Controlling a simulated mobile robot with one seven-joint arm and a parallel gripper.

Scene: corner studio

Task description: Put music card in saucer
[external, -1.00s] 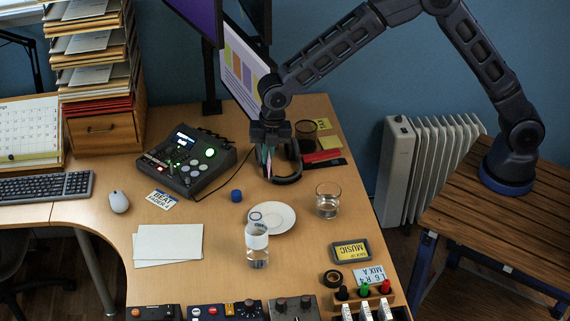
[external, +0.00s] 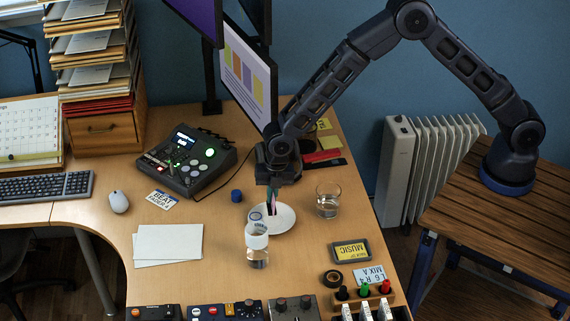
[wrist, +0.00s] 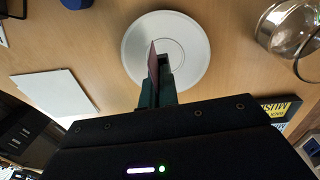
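The white saucer (external: 284,220) lies flat on the desk, partly behind a clear bottle in the external view. It shows nearly whole in the wrist view (wrist: 190,75). My gripper (external: 271,208) points down over the saucer. In the wrist view its dark green fingers (wrist: 158,92) are close together on a thin pinkish card (wrist: 153,62), seen almost edge-on; no label on it is readable. Its height over the saucer is hard to judge. A separate dark-framed yellow piece marked MUSIC (external: 351,252) lies on the desk to the right.
A clear bottle (external: 257,250) stands just in front of the saucer. A drinking glass (external: 328,203) stands to its right and a small blue cap (external: 236,196) to its left. White papers (external: 168,243) lie left. The monitor (external: 248,75) rises behind my arm.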

